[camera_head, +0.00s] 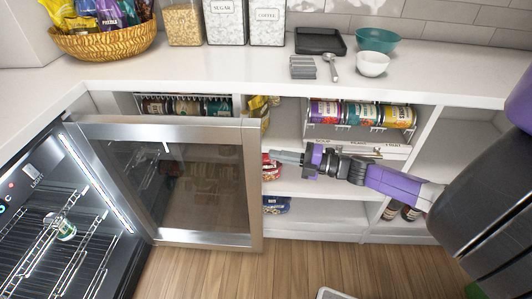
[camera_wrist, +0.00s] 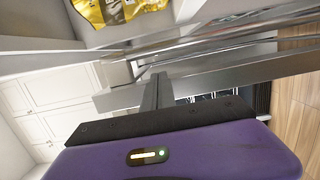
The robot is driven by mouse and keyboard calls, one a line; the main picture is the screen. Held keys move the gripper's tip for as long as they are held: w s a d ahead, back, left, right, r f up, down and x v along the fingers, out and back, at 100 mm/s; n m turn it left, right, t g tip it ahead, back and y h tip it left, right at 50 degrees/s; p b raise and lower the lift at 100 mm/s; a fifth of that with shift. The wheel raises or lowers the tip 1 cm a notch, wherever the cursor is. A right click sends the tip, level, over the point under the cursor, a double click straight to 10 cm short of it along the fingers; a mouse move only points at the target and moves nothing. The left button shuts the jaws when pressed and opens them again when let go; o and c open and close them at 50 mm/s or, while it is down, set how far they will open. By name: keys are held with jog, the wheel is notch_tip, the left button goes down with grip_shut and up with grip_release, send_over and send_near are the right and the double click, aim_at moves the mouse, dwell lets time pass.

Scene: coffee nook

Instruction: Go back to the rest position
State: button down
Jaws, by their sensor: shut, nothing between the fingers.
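My gripper (camera_head: 277,157) is at the end of my purple and black arm, which reaches in from the right in the head view. It is shut and empty. Its tip is just right of the open fridge door's outer edge (camera_head: 252,180), in front of the open shelves; I cannot tell if it touches the door. In the wrist view the shut fingers (camera_wrist: 156,92) point toward a metal door edge (camera_wrist: 230,75) lying across the picture.
The fridge (camera_head: 70,215) stands open at left. Shelves hold cans (camera_head: 360,113) and snack bags (camera_head: 276,205). The counter (camera_head: 220,72) above carries a basket (camera_head: 104,43), canisters (camera_head: 226,20), a black tray (camera_head: 320,41), a teal bowl (camera_head: 377,40) and a white bowl (camera_head: 372,64). Wooden floor (camera_head: 300,270) is below.

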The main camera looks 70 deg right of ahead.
jog(key=shift+s, duration=0.4)
jog(key=s+a+m+g+h, duration=0.1)
jog(key=s+a+m, duration=0.4)
jog(key=a, duration=0.5)
jog(key=s+a+m+g, duration=0.1)
jog(key=s+a+m, duration=0.35)
jog(key=a, duration=0.45)
jog(key=s+a+m+g+h, duration=0.1)
jog(key=s+a+m, duration=0.35)
jog(key=a, duration=0.55)
jog(key=s+a+r+m, duration=0.1)
jog(key=a+r+m, duration=0.45)
jog(key=a, duration=0.35)
notch_tip(320, 180, up, 13)
jog(key=p, duration=1.3)
jog(key=shift+d+r+h+p, duration=0.15)
jog(key=shift+h+p, duration=0.15)
jog(key=shift+p, duration=0.1)
